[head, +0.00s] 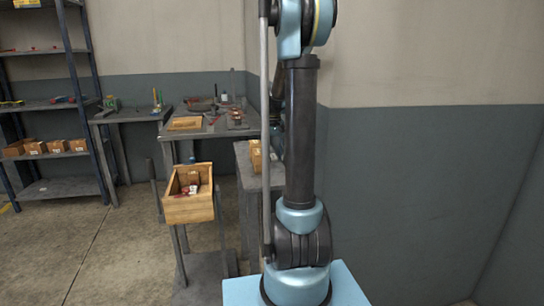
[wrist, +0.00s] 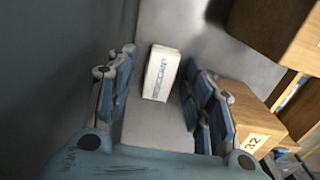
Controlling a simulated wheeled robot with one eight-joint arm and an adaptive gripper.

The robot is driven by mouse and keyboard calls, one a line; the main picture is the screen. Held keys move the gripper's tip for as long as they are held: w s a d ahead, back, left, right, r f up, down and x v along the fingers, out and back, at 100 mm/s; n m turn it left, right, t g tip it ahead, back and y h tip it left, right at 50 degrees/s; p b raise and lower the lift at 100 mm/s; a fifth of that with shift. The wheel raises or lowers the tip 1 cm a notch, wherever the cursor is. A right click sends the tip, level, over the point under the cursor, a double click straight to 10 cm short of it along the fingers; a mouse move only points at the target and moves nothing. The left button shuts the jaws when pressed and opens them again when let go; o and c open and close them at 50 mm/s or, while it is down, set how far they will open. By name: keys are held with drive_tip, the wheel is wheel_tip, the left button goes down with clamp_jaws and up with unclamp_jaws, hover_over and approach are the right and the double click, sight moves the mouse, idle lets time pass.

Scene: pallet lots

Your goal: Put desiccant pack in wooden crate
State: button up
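A white block-shaped pack (wrist: 161,73) with blue lettering, which I take as the desiccant pack, lies on a grey surface in the wrist view. My gripper (wrist: 160,95) is open, with one blue finger on each side of the pack in the picture. Gaps show between the pack and both fingers; I cannot tell the remaining distance in depth. An open wooden crate (head: 188,209) stands on a stand left of my arm in the head view, with small red and white items inside.
A wooden box (wrist: 250,112) labelled 32 sits close to the right finger, and another brown box (wrist: 275,30) is at upper right. A grey table (head: 243,160) stands behind my arm. A workbench (head: 215,132) with tools and a shelf rack (head: 62,105) stand farther back.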

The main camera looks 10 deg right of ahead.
sight(273, 156)
wheel_tip(273, 156, up, 12)
drive_tip(key=shift+t, duration=0.6)
drive_tip(key=s+a+f, duration=0.1)
drive_tip(key=s, duration=0.6)
drive_tip(key=s+a+f, duration=0.1)
drive_tip(key=s+f, duration=0.1)
drive_tip(key=s, duration=0.4)
drive_tip(key=s+a+f, duration=0.2)
drive_tip(key=s, duration=0.5)
drive_tip(key=shift+s+f, duration=0.1)
drive_tip(key=shift+s, duration=0.2)
drive_tip(key=s+a+f+t, duration=0.1)
drive_tip(key=s+f, duration=1.2)
drive_tip(key=s, duration=0.2)
drive_tip(key=shift+a+f, duration=0.35)
